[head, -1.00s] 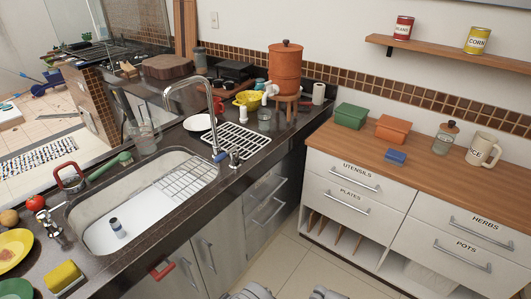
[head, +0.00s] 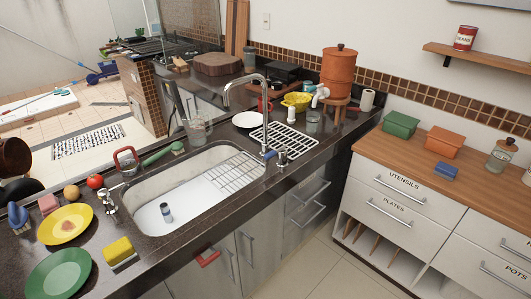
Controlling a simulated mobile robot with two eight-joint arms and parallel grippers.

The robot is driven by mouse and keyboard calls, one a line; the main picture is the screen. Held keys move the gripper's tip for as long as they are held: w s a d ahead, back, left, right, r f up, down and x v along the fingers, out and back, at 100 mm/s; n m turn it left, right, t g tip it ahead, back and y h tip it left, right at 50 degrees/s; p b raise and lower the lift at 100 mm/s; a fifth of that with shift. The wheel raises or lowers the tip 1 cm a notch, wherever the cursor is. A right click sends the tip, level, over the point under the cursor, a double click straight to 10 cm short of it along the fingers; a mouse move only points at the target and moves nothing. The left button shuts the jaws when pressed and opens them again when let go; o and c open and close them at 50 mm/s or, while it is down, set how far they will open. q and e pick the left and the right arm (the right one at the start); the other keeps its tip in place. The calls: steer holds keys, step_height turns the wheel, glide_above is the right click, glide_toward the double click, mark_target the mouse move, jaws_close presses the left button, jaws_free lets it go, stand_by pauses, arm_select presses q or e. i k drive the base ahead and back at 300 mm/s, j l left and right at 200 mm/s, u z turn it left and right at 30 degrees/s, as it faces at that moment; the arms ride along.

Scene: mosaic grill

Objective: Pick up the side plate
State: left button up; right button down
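Three plates show on the dark counter, and I cannot tell which is the side plate. A yellow plate (head: 62,225) with a brownish patch lies left of the sink. A green plate (head: 59,274) lies in front of it, near the bottom left. A small white plate (head: 248,120) lies behind the sink, left of the white dish rack (head: 284,139). Neither of my grippers is in view.
The sink (head: 150,217) holds a wire rack and a small cup. A yellow sponge (head: 118,251) lies close right of the green plate. A tomato, potato, pink block and blue item stand behind the yellow plate. A tall faucet (head: 265,100) rises behind the sink.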

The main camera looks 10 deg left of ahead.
mark_target(61, 274)
steer(key=i+j+z, duration=0.15)
steer(key=j, duration=0.9)
steer(key=k+j+u, duration=0.1)
steer(key=k+u, duration=0.3)
steer(key=k, duration=0.15)
steer(key=i+l+u, duration=0.1)
steer(key=u, duration=0.35)
steer(key=i+l+u, duration=0.1)
steer(key=l+u, duration=0.45)
steer(key=u, duration=0.3)
steer(key=l+u, duration=0.4)
steer(key=l, duration=0.7)
